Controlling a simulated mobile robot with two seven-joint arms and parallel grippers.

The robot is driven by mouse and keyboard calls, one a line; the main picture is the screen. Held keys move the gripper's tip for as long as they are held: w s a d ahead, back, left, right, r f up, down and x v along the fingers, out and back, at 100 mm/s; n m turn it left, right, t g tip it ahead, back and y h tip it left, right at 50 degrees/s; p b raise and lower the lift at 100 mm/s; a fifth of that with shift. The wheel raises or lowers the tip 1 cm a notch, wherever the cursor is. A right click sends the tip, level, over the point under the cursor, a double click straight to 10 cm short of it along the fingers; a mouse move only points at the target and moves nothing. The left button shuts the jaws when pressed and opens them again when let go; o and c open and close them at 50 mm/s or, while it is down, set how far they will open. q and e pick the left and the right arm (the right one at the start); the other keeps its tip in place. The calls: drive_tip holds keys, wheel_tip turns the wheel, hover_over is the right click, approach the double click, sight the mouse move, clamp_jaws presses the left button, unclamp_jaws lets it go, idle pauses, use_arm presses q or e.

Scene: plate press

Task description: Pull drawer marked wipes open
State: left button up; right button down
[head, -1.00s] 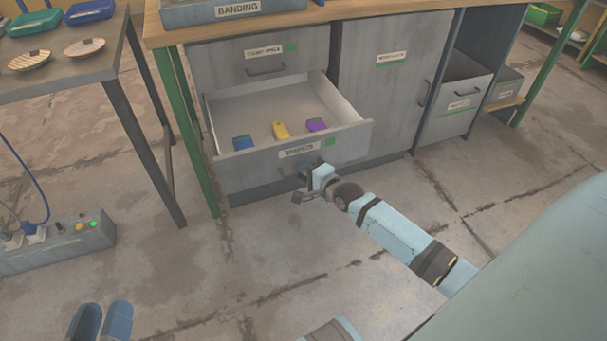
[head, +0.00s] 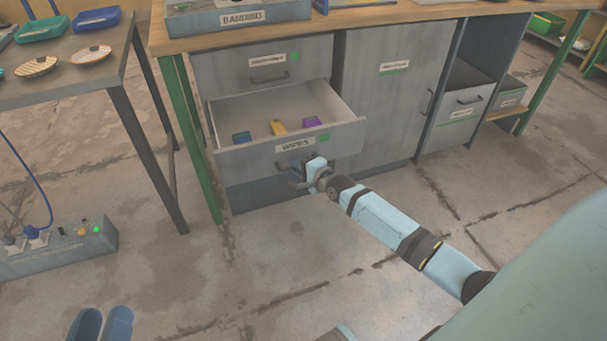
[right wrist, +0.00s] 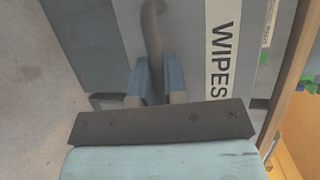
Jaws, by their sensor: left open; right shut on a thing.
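The grey drawer marked WIPES (head: 250,155) stands open below a closed drawer. In the right wrist view, the handle (right wrist: 153,40) runs between the two blue fingers of my right gripper (right wrist: 155,82), beside the WIPES label (right wrist: 223,60). My left gripper (head: 101,325) is at the bottom left of the head view, open and empty, only its blue fingertips showing.
The closed upper drawer (head: 290,74) and a door (head: 375,110) are in the same workbench. A side table (head: 90,80) with dishes and a grey power box (head: 65,250) stand at the left. The floor before the drawer is clear.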

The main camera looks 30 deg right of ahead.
use_arm(q)
drive_tip(key=shift+f, duration=0.1)
use_arm(e)
drive_tip(key=shift+w, duration=0.1)
drive_tip(key=c, duration=1.5)
unclamp_jaws()
drive_tip(key=shift+o, duration=0.2)
use_arm(q)
drive_tip(key=shift+s+a+r+n+t+p, duration=0.15)
drive_tip(key=shift+r+t+p, duration=0.35)
drive_tip(key=shift+r+p, duration=0.85)
drive_tip(key=shift+a+r+n+t+p, duration=0.2)
drive_tip(key=shift+r+t+p, duration=0.3)
drive_tip(key=shift+r+p, duration=0.8)
use_arm(e)
drive_tip(key=v, duration=1.4)
use_arm(q)
drive_tip(key=shift+r, duration=0.2)
use_arm(e)
drive_tip(key=shift+w, duration=0.15)
